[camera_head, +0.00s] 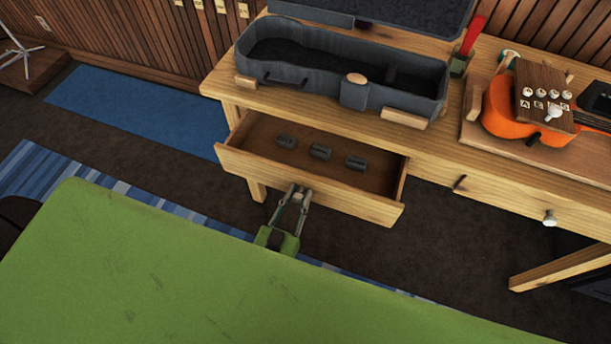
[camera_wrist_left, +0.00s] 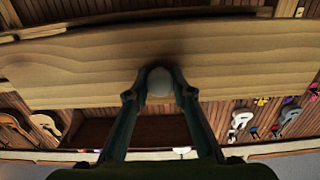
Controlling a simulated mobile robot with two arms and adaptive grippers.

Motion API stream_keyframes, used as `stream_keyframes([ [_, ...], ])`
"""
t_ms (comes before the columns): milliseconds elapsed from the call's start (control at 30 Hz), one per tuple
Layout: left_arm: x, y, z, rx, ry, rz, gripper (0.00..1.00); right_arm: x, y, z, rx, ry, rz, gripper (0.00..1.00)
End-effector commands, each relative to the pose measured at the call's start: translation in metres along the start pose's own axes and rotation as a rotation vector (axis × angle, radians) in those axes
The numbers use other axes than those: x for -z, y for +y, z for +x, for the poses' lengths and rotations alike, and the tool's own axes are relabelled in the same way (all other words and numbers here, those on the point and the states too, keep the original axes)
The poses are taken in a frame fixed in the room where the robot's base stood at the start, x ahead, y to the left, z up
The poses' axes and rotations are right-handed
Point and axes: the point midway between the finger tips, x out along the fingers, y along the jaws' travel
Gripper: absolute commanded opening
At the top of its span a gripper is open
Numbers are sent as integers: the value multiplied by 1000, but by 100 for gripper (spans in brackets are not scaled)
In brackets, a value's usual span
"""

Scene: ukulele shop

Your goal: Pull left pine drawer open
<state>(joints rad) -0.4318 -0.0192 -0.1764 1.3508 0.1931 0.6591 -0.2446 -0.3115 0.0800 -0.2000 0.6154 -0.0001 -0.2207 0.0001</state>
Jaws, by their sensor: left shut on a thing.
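The left pine drawer (camera_head: 300,187) stands pulled out from the pine table (camera_head: 330,127) in the head view, with its inside showing. Several small dark pieces, among them one in the middle (camera_head: 320,152), lie on its floor. My left gripper (camera_head: 297,192) is at the middle of the drawer front. In the left wrist view its fingers (camera_wrist_left: 159,90) are shut on the pale round knob (camera_wrist_left: 159,80), with the drawer front (camera_wrist_left: 230,70) right behind. The knob is hidden by the gripper in the head view. My right gripper is not in view.
An open dark ukulele case (camera_head: 300,60) lies on the table above the drawer. An orange ukulele (camera_head: 497,112) lies on a board to its right. A second drawer (camera_head: 500,192) with a white knob (camera_head: 549,217) is shut. A blue mat (camera_head: 140,108) lies on the floor.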

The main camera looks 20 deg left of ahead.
Motion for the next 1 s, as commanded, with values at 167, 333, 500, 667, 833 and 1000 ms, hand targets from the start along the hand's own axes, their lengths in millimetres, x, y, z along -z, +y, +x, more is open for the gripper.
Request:
stream_keyframes([
  [167, 2, 0, -48, 0, -2, -1, 0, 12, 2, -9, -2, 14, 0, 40],
  [333, 1, 0, -83, 0, -1, 0, 0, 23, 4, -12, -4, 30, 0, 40],
  [500, 1, 0, -107, 0, 2, 0, 0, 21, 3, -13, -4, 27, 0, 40],
  [667, 1, 0, -119, 0, 5, -1, 0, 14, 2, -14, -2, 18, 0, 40],
  [833, 1, 0, -124, 1, 5, -1, 0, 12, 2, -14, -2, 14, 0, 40],
  [1000, 1, 0, -124, 0, 5, 0, 0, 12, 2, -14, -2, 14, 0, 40],
])
